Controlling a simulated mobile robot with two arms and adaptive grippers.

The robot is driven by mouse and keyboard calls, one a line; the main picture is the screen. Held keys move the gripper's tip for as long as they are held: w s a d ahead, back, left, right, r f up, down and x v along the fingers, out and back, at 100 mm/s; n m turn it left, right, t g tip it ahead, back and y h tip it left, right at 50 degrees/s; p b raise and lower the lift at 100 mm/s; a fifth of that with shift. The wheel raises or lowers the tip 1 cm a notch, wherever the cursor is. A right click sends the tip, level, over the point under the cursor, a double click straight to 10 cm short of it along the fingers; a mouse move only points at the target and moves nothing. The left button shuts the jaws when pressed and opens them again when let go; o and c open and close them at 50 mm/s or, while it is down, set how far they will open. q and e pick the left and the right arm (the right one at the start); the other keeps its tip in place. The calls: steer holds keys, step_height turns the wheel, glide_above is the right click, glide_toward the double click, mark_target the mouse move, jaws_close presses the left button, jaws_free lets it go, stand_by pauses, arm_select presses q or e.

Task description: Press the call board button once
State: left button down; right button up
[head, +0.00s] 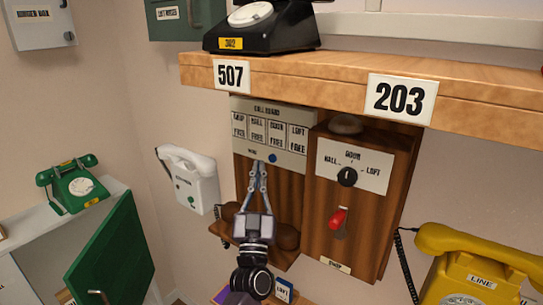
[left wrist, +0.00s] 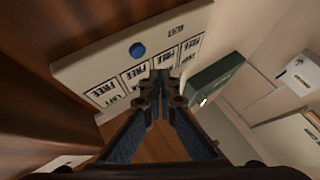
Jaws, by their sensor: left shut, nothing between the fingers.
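The call board (head: 270,104) is a cream panel on a wooden backing under the shelf. It has several small windows that appear to read FREE, and a round blue button (head: 272,158) at its lower edge. My left gripper (head: 259,164) is shut and empty, pointing up at the board's lower edge, just left of the button in the head view. In the left wrist view the board (left wrist: 65,68) appears upside down, and the blue button (left wrist: 137,50) is uncovered, up and left of the fingertips (left wrist: 161,75). I cannot tell whether the fingertips touch the board. My right gripper is not in view.
A wooden box with a black dial (head: 347,177) and red switch (head: 338,218) hangs right of the board. The wooden shelf (head: 300,78) juts out above. A white phone (head: 190,180) hangs left; a yellow phone (head: 470,265) is at lower right.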

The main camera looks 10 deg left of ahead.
arm_select(q)
steer(key=s, duration=0.1)
steer(key=s+a+p, duration=0.1)
steer(key=shift+s, duration=0.3)
stand_by(0.4)
